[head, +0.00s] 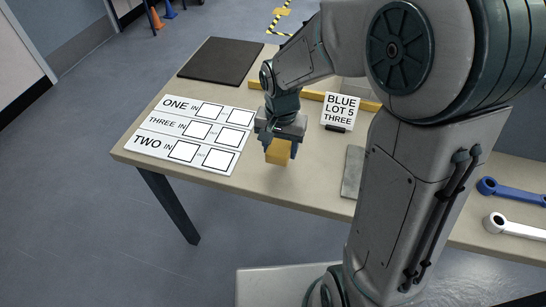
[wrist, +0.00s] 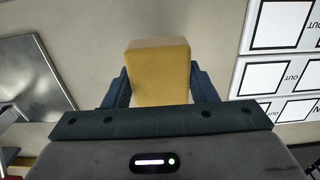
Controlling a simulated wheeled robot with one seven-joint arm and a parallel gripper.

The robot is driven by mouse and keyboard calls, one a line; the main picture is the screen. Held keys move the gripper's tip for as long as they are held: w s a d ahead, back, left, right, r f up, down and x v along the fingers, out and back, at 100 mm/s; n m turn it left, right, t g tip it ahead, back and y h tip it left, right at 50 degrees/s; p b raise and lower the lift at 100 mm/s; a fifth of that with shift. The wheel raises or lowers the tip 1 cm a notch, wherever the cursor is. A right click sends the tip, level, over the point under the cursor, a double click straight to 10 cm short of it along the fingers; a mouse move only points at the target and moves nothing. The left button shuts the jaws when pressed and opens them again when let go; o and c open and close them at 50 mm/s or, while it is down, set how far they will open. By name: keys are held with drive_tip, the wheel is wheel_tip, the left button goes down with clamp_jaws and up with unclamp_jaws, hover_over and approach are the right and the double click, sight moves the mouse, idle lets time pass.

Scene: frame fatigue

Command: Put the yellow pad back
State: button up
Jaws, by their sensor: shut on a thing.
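The yellow pad (head: 278,151) is a small block between the fingers of my gripper (head: 280,148). In the wrist view the pad (wrist: 158,75) sits between the two dark blue fingers of my gripper (wrist: 159,88), which is shut on it. The gripper points down over the table, to the right of the white board. Whether the pad touches the tabletop or hangs just above it, I cannot tell. The white board (head: 213,146) has rows labelled ONE, THREE and TWO, each with IN and OUT squares. The squares that show are empty.
A sign (head: 340,111) reading "BLUE LOT 5 THREE" stands behind the gripper. A dark mat (head: 221,61) lies at the far left. A grey metal plate (head: 353,172) is right of the gripper. Blue (head: 512,191) and white (head: 515,228) wrenches lie at right.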

sight(274, 159)
drive_tip(key=shift+w+a+f, duration=0.15)
drive_tip(key=shift+a+f, duration=0.35)
drive_tip(key=shift+a, duration=0.25)
drive_tip(key=shift+f, duration=1.75)
drive_tip(key=shift+f, duration=0.15)
drive_tip(key=shift+f+b, duration=0.25)
drive_tip(key=shift+b, duration=0.2)
drive_tip(key=o, duration=1.2)
drive_tip(key=shift+r, duration=0.2)
